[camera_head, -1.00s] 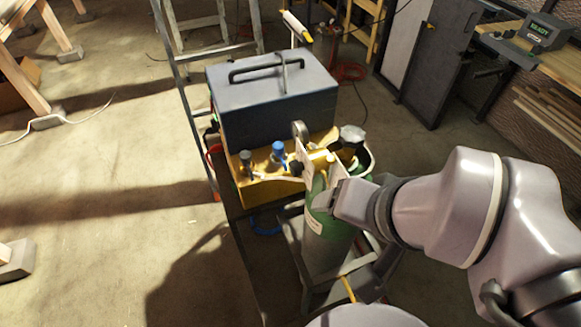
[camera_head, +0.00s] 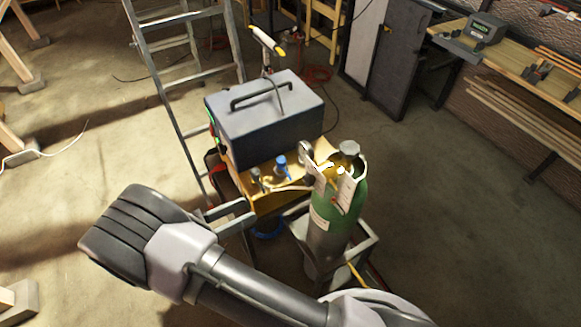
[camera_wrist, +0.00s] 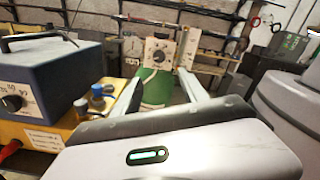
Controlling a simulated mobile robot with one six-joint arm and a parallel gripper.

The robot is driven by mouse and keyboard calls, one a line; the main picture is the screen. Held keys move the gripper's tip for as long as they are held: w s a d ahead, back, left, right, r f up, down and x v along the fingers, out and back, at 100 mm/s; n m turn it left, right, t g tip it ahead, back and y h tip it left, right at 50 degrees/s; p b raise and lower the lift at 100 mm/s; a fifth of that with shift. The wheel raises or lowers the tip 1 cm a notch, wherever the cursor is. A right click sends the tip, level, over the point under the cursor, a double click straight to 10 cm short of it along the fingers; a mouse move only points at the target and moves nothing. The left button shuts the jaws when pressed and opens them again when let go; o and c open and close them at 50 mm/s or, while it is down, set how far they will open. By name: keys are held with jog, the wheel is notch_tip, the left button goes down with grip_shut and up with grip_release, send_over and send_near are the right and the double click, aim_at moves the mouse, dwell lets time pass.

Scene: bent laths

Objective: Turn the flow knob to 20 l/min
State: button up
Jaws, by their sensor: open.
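The green gas cylinder (camera_head: 338,210) stands upright at the centre right of the head view, with pale plates (camera_head: 347,190) at its top. In the wrist view the green cylinder (camera_wrist: 155,88) lies ahead between my fingers. A pale plate with a dark round knob (camera_wrist: 158,54) shows above it; its scale is too small to read.
A blue-grey machine (camera_head: 265,120) with its own dial stands on a yellow shelf, left of the cylinder. A blue-capped fitting (camera_head: 281,165) is on the shelf between them. A ladder (camera_head: 180,110) stands behind left. Floor at the right is clear.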

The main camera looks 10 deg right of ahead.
aim_at(305, 181)
jog(key=b+x, duration=0.1)
jog(key=x, duration=0.8)
jog(key=b+x, duration=0.1)
jog(key=x, duration=0.7)
jog(key=shift+w+d+f, duration=0.15)
jog(key=shift+d+f, duration=0.05)
jog(key=shift+d, duration=0.1)
grip_shut()
